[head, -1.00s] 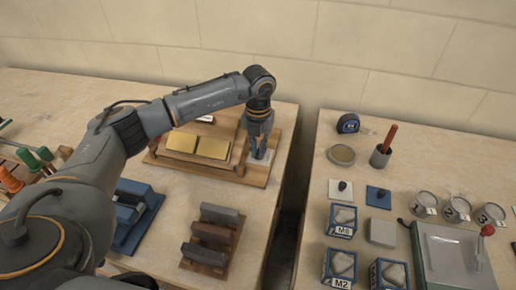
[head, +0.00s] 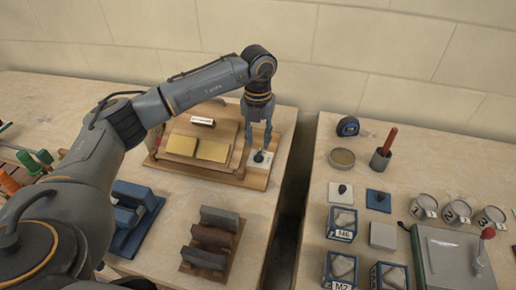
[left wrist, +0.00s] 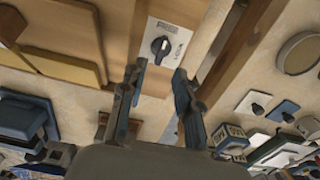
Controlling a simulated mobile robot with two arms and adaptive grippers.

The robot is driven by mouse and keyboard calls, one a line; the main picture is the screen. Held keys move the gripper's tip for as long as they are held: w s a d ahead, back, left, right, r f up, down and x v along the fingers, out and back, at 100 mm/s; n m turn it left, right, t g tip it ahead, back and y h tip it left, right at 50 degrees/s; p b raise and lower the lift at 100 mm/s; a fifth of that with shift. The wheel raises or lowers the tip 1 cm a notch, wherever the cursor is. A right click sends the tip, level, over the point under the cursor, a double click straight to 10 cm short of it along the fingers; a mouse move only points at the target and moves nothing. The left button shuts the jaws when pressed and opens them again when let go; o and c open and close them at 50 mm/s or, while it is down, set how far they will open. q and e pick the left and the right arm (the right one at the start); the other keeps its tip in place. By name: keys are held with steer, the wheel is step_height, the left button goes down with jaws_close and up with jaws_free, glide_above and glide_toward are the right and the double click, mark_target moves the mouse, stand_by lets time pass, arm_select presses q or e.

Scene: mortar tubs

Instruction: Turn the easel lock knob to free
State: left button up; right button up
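The easel lock knob (head: 259,157) is a small black knob on a pale plate at the right end of the wooden easel (head: 225,137). In the left wrist view the knob (left wrist: 160,46) is round with a pale pointer mark slanting up and right. Markings on its plate (left wrist: 166,63) are too small to read. My left gripper (head: 259,146) points down just above the knob, apart from it. In the left wrist view its two fingers (left wrist: 158,72) are spread with nothing between them. My right gripper is not in view.
A blue rack (head: 133,215) and a wooden rack of bars (head: 211,238) stand in front. A dark gap (head: 293,205) separates this table from the right one, which holds tubs and cups.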

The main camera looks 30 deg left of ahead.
mark_target(258, 155)
arm_select(q)
step_height(258, 155, up, 7)
steer(key=shift+f, duration=0.2)
stand_by(0.4)
